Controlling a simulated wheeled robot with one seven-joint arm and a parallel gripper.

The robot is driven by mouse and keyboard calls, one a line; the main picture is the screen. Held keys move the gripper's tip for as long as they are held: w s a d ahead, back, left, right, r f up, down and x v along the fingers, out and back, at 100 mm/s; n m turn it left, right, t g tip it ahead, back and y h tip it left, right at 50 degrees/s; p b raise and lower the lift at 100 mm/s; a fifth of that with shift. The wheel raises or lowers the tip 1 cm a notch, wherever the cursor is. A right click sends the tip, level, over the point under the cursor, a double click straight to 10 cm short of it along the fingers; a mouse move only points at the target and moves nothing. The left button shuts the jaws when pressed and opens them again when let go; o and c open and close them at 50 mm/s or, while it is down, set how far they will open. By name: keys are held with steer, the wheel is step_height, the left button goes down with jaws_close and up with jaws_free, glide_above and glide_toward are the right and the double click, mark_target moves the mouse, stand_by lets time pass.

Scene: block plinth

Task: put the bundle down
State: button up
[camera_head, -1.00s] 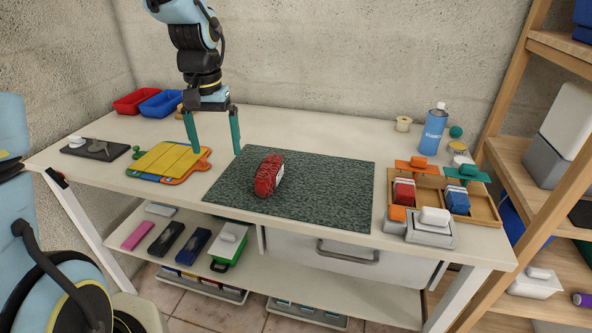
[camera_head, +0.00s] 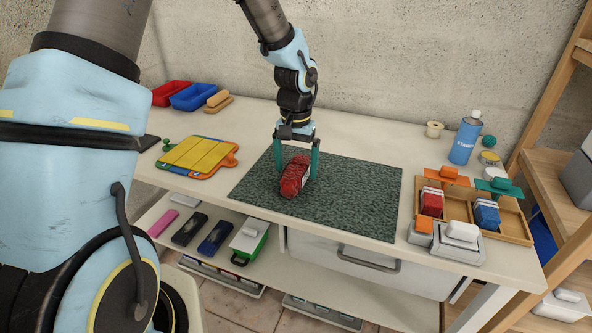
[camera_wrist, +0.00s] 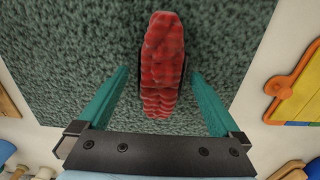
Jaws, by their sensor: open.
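The bundle (camera_head: 294,177) is a red, lumpy, elongated thing with a dark band and a pale patch, lying on the dark green mat (camera_head: 350,205). In the wrist view the bundle (camera_wrist: 162,65) lies lengthwise between the fingers, with mat showing on both sides. My gripper (camera_head: 296,172) is open, with its teal fingers on either side of the bundle's far end. In the wrist view my gripper (camera_wrist: 158,80) has clear gaps to the bundle. Whether the fingertips touch the mat is hard to tell.
A yellow-slatted board (camera_head: 198,155) lies left of the mat. Red (camera_head: 171,93) and blue (camera_head: 194,97) bins stand at the back left. A wooden tray (camera_head: 515,228) with red and blue packs, and a blue spray can (camera_head: 465,138), stand at the right. The mat's right part is clear.

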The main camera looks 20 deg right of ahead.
steer(key=shift+f, duration=1.1)
jaws_close()
